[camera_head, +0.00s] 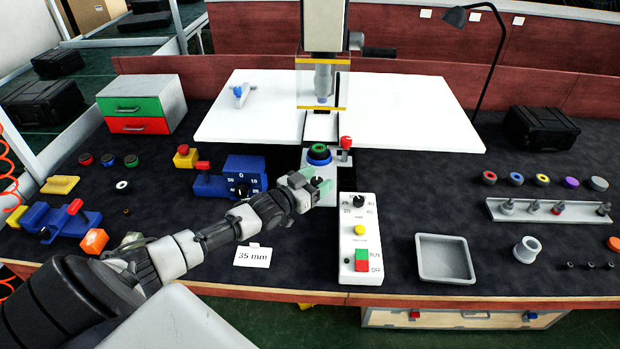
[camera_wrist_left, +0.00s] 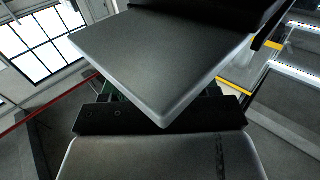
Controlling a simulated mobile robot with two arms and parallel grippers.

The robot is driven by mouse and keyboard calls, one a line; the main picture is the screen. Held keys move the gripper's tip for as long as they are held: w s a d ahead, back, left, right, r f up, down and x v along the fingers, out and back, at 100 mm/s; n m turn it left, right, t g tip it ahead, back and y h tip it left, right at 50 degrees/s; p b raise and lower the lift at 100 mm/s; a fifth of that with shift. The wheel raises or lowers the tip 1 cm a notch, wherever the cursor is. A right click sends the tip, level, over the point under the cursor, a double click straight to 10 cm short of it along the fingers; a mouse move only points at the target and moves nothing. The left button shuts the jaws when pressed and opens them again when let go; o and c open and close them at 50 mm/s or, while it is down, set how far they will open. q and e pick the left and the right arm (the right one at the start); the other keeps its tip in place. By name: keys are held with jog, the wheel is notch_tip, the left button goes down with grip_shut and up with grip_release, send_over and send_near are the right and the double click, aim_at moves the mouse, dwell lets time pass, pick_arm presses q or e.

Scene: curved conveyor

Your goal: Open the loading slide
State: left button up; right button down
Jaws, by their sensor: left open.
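The loading slide (camera_head: 310,172) is a light grey block in front of the press at the centre of the bench. A black and green round part in a blue ring (camera_head: 319,154) sits on it. A red knob (camera_head: 346,142) stands on a post at its right side. The left wrist view shows large grey finger surfaces and no slide. My right gripper is not in view.
The press has a clear guard (camera_head: 322,83) with yellow edges. A white control box (camera_head: 361,240) with buttons stands close right of my left gripper. A grey tray (camera_head: 444,258) lies to the right.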

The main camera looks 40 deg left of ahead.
pick_arm(q)
jog(key=b+v, duration=0.1)
jog(key=v, duration=0.9)
jog(key=shift+s+b, duration=0.25)
jog(key=shift+b, duration=0.05)
jog(key=shift+a, duration=0.2)
